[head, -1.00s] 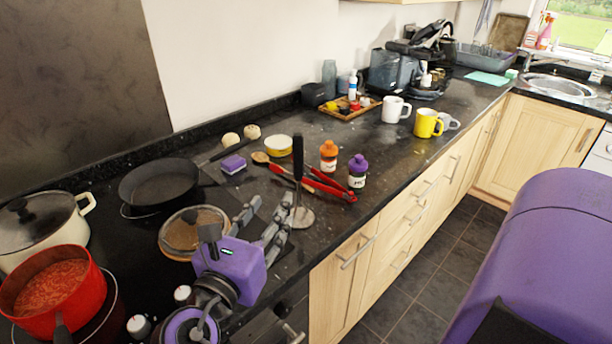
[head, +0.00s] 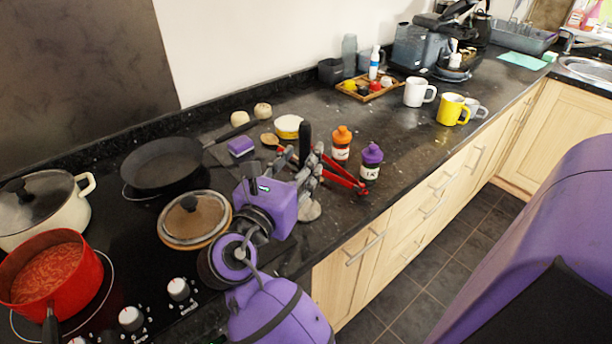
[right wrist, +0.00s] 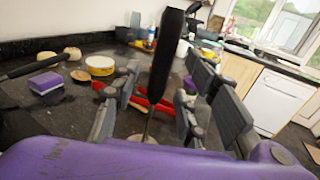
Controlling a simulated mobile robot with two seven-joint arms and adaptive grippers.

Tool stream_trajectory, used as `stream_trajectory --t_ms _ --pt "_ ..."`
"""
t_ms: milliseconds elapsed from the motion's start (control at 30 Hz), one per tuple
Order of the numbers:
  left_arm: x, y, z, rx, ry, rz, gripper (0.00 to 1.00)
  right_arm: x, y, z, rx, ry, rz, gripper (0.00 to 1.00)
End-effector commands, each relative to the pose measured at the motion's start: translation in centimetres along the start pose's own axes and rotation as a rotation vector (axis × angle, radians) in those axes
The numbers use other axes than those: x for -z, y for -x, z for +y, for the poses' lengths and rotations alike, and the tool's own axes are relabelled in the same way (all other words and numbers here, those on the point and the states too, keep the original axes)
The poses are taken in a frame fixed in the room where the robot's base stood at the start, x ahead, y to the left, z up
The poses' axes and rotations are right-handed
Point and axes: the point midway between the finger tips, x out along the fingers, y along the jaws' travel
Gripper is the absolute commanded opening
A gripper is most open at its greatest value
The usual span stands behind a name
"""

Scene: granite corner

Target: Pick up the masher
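The masher stands upright on the dark counter on its round metal base, its black handle (head: 305,138) pointing up. In the right wrist view its handle (right wrist: 166,52) rises between my fingers, and its thin shaft runs down to the base. My right gripper (head: 302,168) is open, with its fingers on either side of the masher; it also shows in the right wrist view (right wrist: 160,98). Gaps show between the fingers and the masher in that view. The lower shaft is partly hidden by my fingers in the head view. My left gripper is not in view.
Red-handled tongs (head: 342,177) lie just behind the masher. An orange-capped bottle (head: 341,146) and a purple-capped bottle (head: 370,161) stand to its right. A purple sponge (head: 241,146) lies to its left.

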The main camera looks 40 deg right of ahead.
Motion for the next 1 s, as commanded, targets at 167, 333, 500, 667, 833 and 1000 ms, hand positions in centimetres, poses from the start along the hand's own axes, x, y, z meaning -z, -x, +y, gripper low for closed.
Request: stream_trajectory --t_ms 167,333,500,667,833,1000 --pt "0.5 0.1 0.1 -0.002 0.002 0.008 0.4 -0.3 -2.3 0.0 0.0 0.0 -0.002 0.4" --pt "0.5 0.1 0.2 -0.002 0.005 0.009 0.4 -0.1 -2.7 0.0 -0.001 0.0 0.001 0.4" --pt "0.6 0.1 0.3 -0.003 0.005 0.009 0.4 -0.1 -2.7 0.0 -0.001 0.0 0.0 0.33" --pt "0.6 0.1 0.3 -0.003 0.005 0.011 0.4 -0.1 -2.7 0.0 -0.001 0.0 0.0 0.12" --pt "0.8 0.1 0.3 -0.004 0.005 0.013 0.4 -0.1 -2.7 0.0 -0.001 0.0 0.0 0.0" --pt "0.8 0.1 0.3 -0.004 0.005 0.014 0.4 -0.1 -2.6 0.0 -0.001 0.0 0.0 0.0"
